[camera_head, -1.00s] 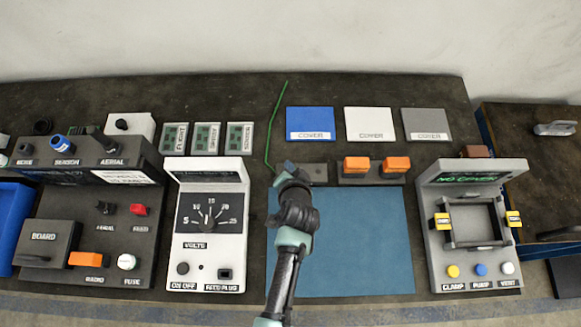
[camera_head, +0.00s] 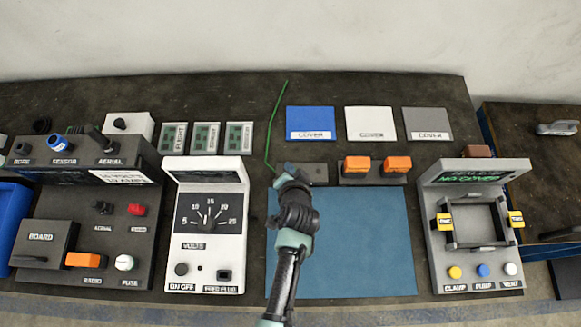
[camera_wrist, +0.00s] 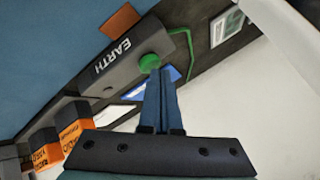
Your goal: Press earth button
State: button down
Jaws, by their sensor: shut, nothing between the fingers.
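The green earth button (camera_wrist: 150,62) sits at the end of a dark box marked EARTH (camera_wrist: 118,66) in the wrist view. That box also shows in the head view (camera_head: 318,173), at the top edge of the blue mat, with the button hidden behind my gripper. My gripper (camera_wrist: 160,72) is shut and empty, its fingertips right beside the green button. I cannot tell whether they touch it. In the head view my gripper (camera_head: 282,172) reaches to the left end of the box.
A block with orange parts (camera_head: 375,178) stands just right of the earth box. A green wire (camera_head: 268,145) runs up behind it. A volt meter (camera_head: 208,225) is at left, a clamp fixture (camera_head: 475,265) at right. The blue mat (camera_head: 360,250) is clear apart from my arm above it.

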jog(key=shift+r+p, duration=0.55)
jog(key=shift+p, duration=0.05)
notch_tip(320, 180, up, 6)
jog(key=p, duration=0.5)
jog(key=shift+p, duration=0.3)
dwell(0.5)
